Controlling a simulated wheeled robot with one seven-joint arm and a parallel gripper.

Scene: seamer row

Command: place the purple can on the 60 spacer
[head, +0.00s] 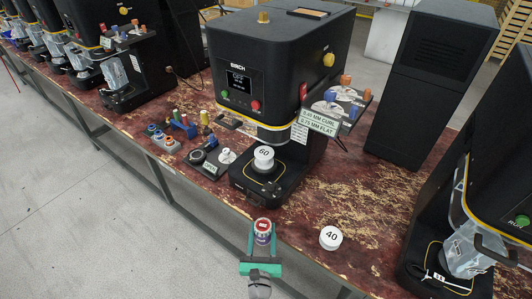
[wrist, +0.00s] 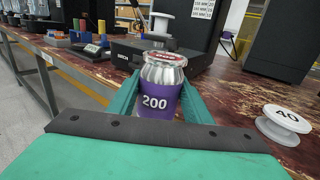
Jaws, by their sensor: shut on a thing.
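The purple can (head: 262,231) is upright at the front edge of the bench, with a silver top, a red-and-white lid and a purple band. In the wrist view the can (wrist: 160,92) shows the number 200 on its band. My gripper (head: 262,238) is shut on the can, one green finger on each side; its fingers also show in the wrist view (wrist: 160,105). The white 60 spacer (head: 264,153) sits on the black base of the seamer marked BIRCH (head: 242,95), under its head. Whether the can touches the bench is unclear.
A white 40 spacer (head: 330,238) lies on the bench (head: 380,205) to the right of the can. Small tools and a black block (head: 213,160) are left of the seamer base. A sign (head: 320,122) hangs at the seamer's right. Another seamer (head: 450,250) stands at far right.

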